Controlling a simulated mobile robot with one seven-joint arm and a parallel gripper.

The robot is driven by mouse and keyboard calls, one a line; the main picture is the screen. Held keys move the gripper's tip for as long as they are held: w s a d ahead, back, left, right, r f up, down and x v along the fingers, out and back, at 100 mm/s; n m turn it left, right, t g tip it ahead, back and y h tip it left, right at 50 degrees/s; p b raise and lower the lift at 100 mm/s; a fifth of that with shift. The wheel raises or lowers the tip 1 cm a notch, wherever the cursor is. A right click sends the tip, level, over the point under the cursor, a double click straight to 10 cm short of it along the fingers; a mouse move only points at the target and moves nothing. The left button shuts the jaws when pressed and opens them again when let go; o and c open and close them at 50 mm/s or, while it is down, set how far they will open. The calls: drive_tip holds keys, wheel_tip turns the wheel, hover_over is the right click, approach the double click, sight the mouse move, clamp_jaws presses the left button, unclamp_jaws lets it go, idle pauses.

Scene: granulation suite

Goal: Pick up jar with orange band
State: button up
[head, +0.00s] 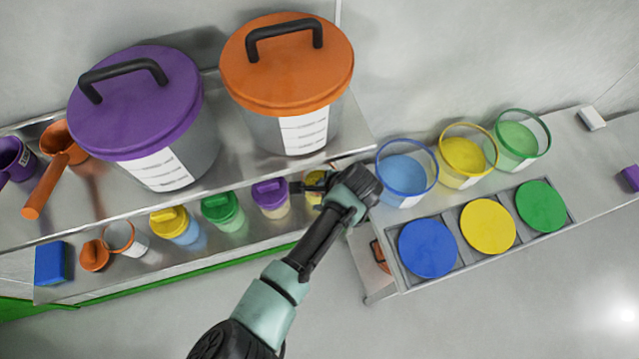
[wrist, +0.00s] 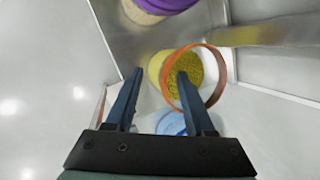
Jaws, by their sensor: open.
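In the wrist view an open jar with an orange band (wrist: 213,93) around its rim holds yellow granules. My gripper (wrist: 158,74) is open at this jar. Its left finger is outside the jar's left wall, and its right finger overlaps the opening; I cannot tell whether that tip is inside or above it. In the head view my gripper (head: 303,186) is at the right end of the lower shelf, and the jar there is mostly hidden behind it. Another open jar with an orange rim (head: 120,236) stands at the shelf's left, beside an orange lid (head: 94,256).
A purple-lidded jar (head: 270,196) stands just left of my gripper. Green-lidded (head: 222,208) and yellow-lidded (head: 172,224) jars follow leftward. Large purple-lidded (head: 150,140) and orange-lidded (head: 287,85) drums stand above. A bench (head: 590,170) with open tubs is right.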

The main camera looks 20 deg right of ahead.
clamp_jaws()
idle(1.4)
